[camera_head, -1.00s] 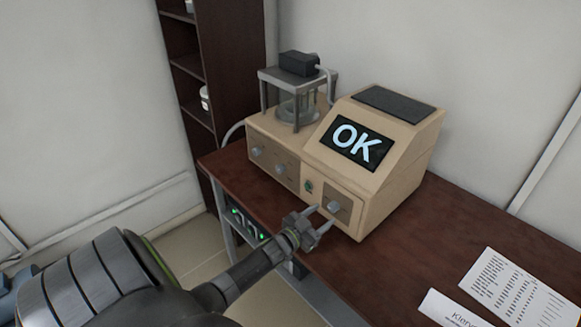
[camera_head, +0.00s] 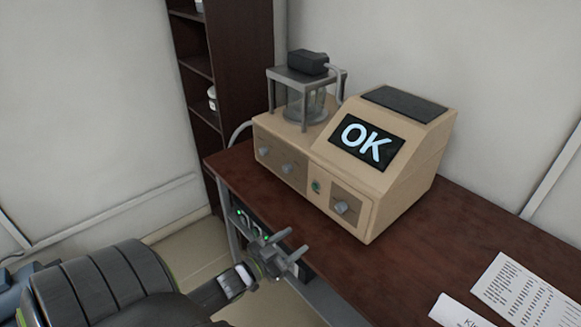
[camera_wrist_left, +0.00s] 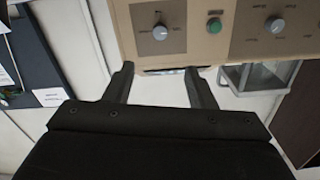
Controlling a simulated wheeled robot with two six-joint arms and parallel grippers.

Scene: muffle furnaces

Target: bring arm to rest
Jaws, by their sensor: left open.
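My left gripper (camera_head: 288,246) is open and empty in the head view, in front of the dark red-brown table's front edge. It is apart from the beige machine (camera_head: 345,180), whose screen (camera_head: 366,144) reads OK. In the left wrist view the two dark fingers (camera_wrist_left: 160,85) stand apart with nothing between them. Beyond them are a grey knob (camera_wrist_left: 160,32) and a green button (camera_wrist_left: 214,25) on the machine's front. My right gripper is not in view.
The table (camera_head: 455,225) has free room right of the machine. Printed papers (camera_head: 530,292) lie at its right front. A glass vessel in a metal stand (camera_head: 304,95) is on the machine's left part. A dark shelf (camera_head: 235,70) stands behind left.

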